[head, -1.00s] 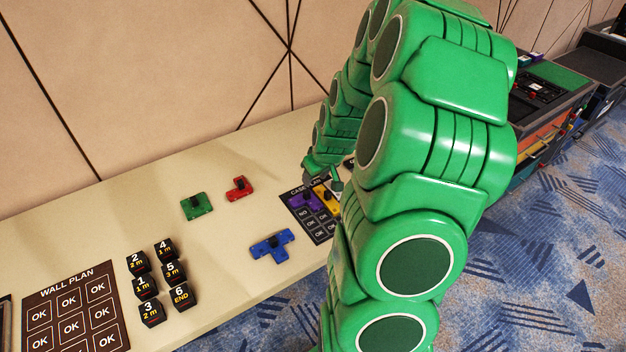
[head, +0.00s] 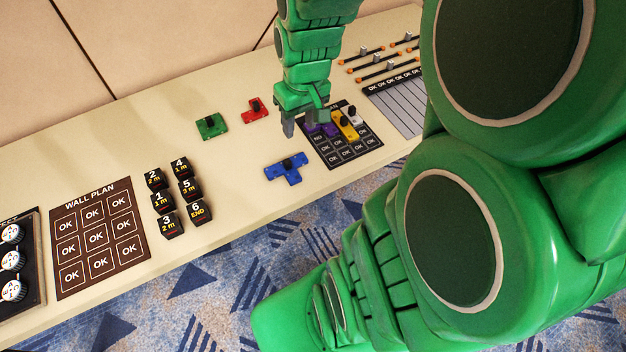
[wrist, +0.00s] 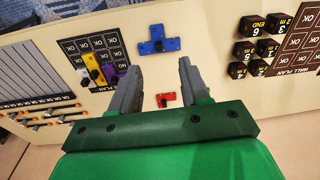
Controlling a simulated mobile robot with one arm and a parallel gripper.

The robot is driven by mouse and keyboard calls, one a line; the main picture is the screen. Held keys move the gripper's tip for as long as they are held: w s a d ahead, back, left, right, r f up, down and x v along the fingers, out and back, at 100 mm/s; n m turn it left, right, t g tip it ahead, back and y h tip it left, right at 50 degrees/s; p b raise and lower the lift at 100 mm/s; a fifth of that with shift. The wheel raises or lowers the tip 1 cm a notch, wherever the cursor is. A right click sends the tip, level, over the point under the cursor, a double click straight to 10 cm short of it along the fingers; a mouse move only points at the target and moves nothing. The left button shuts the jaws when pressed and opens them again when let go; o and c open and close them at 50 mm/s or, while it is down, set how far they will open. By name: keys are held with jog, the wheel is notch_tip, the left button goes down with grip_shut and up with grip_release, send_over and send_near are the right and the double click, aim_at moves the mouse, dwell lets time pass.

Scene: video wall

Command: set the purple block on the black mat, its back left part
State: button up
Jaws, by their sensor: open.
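The purple block (head: 330,130) lies on the back left part of the black mat (head: 350,152), a dark sheet with a grid of OK cells. In the wrist view the purple block (wrist: 128,72) shows at the mat's (wrist: 93,47) corner, partly hidden by one finger. My gripper (head: 305,120) is open and empty, at the mat's back left corner in the head view, and partly covers the block there. In the wrist view no block is between the fingertips (wrist: 158,75) of my gripper.
A yellow block (head: 346,126) and a white block (head: 355,117) lie on the mat beside the purple one. Blue (head: 286,168), red (head: 255,111) and green (head: 211,126) blocks lie left on the counter. Several black numbered cubes (head: 172,200) stand farther left. A slider panel (head: 395,95) is at right.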

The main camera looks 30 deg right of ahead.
jog(key=s+a+r+g, duration=0.1)
jog(key=s+a+r, duration=0.2)
jog(key=s, duration=0.6)
jog(key=s+a+r+g, duration=0.1)
jog(key=s+a+r, duration=0.2)
jog(key=s, duration=0.6)
jog(key=shift+a+r+m+g+h, duration=0.3)
jog(key=shift+a+r+g, duration=0.05)
jog(key=shift+a+g, duration=0.05)
